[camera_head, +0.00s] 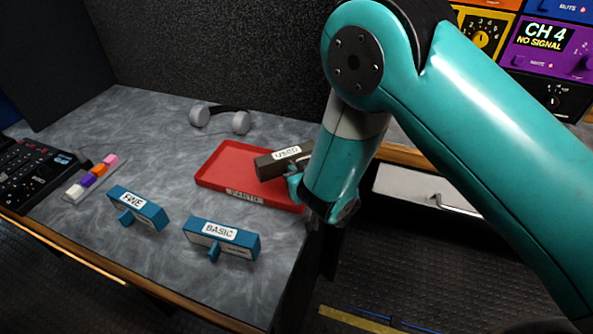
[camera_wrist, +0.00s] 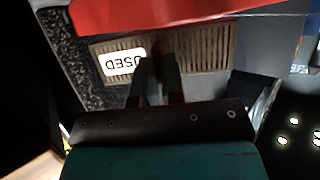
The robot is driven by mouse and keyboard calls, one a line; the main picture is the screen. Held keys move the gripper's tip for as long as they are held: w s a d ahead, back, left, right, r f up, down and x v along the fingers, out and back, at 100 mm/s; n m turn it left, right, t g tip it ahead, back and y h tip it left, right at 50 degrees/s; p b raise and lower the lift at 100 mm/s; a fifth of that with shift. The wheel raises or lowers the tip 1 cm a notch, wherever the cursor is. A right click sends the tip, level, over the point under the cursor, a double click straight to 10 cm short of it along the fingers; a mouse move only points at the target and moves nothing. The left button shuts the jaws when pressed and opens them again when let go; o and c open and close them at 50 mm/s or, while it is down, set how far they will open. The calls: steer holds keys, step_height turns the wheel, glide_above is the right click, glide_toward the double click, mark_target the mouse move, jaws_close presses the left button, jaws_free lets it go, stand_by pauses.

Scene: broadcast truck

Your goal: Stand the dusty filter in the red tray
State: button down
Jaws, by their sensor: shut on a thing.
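The dusty filter (camera_head: 264,167) is a dark brown block with a white "USED" label. My gripper (camera_head: 296,182) is shut on it and holds it over the right part of the red tray (camera_head: 222,163). I cannot tell whether the filter touches the tray floor. In the wrist view the filter (camera_wrist: 205,52) shows brown ribbed faces on both sides of my gripper's fingers (camera_wrist: 158,78), and the red tray (camera_wrist: 150,12) shows beyond it. The tray is shallow, with a label on its front rim. My arm hides the tray's right end.
A blue "FINE" filter (camera_head: 146,212) and a blue "BASIC" filter (camera_head: 232,239) stand on the grey counter (camera_head: 170,155) in front of the tray. Headphones (camera_head: 240,122) lie behind it. Coloured blocks (camera_head: 88,180) and a control panel (camera_head: 30,172) are at the left.

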steer(key=shift+f, duration=0.1)
steer(key=shift+f+b, duration=0.3)
steer(key=shift+b, duration=0.25)
steer(key=shift+f, duration=0.2)
steer(key=c, duration=1.2)
jaws_free()
steer(key=shift+s+f, duration=0.1)
